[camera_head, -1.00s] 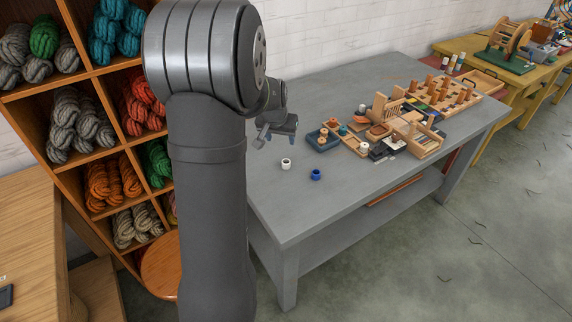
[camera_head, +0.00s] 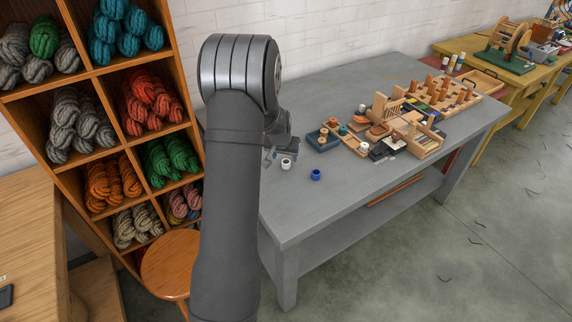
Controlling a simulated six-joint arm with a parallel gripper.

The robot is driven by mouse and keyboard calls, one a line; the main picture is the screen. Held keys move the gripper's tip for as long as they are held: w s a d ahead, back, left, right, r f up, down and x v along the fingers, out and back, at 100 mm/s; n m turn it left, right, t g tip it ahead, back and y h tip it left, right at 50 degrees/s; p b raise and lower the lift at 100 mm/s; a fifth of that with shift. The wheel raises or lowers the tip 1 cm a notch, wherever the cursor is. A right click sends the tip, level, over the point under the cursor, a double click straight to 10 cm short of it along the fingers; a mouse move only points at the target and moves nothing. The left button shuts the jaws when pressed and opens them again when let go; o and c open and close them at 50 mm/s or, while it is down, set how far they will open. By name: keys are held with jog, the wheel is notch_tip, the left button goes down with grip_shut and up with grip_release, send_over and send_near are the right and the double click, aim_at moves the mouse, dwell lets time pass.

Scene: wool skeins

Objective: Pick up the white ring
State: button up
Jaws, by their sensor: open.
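The white ring (camera_head: 286,164) is a small, short white cylinder standing on the grey table (camera_head: 300,205) near its left end. My gripper (camera_head: 275,156) is low over the table, just left of and behind the ring in the picture. It is open with nothing seen in it. My arm hides part of the gripper, and I cannot tell whether a finger touches the ring.
A blue ring (camera_head: 316,175) stands a little to the right of the white one. A blue-grey tray (camera_head: 323,144) and several wooden racks and blocks crowd the table further right. A shelf of wool skeins (camera_head: 88,75) and a round stool (camera_head: 168,262) are at left.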

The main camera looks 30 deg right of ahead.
aim_at(285, 168)
jog(key=shift+x, duration=2.3)
jog(key=shift+s, duration=0.1)
jog(key=c, duration=1)
